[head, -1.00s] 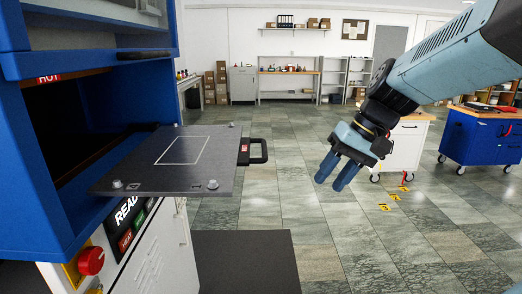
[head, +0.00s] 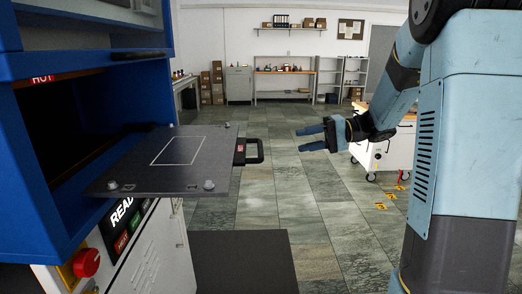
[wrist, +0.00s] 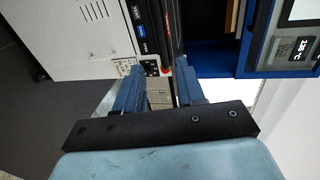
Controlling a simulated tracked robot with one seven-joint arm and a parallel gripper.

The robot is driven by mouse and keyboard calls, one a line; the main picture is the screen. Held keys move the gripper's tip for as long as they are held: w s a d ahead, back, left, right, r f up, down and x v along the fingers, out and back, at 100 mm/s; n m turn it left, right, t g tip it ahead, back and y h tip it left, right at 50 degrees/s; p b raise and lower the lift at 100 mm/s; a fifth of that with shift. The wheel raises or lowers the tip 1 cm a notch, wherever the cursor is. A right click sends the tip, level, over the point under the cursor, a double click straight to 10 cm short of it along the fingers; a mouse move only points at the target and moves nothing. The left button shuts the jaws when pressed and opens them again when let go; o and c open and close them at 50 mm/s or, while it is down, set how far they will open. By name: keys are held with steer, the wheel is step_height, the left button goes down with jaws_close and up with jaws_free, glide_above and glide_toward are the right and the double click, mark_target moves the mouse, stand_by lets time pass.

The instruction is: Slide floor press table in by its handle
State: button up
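The press table (head: 165,163) is a dark flat plate with a white square outline and bolts at its corners. It sticks out of the blue press's opening. Its black loop handle (head: 258,151) is on the right edge, with a red mark beside it. My gripper (head: 304,138) is open and empty, to the right of the handle and apart from it, fingers pointing left. In the wrist view, the open fingers (wrist: 160,85) frame the dark table edge (wrist: 168,25) ahead; the handle's outline is hard to make out there.
The blue press (head: 40,150) with its white lower cabinet (head: 150,250) stands at the left, with a red button (head: 86,262) on it. A dark mat (head: 243,265) lies on the floor below. A white wheeled cabinet (head: 388,150) stands behind my arm. Floor between is clear.

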mark_target(260, 146)
steer(key=x, duration=1.3)
steer(key=shift+a, duration=0.3)
steer(key=shift+c, duration=0.2)
jaws_close()
steer(key=shift+s+f, duration=0.1)
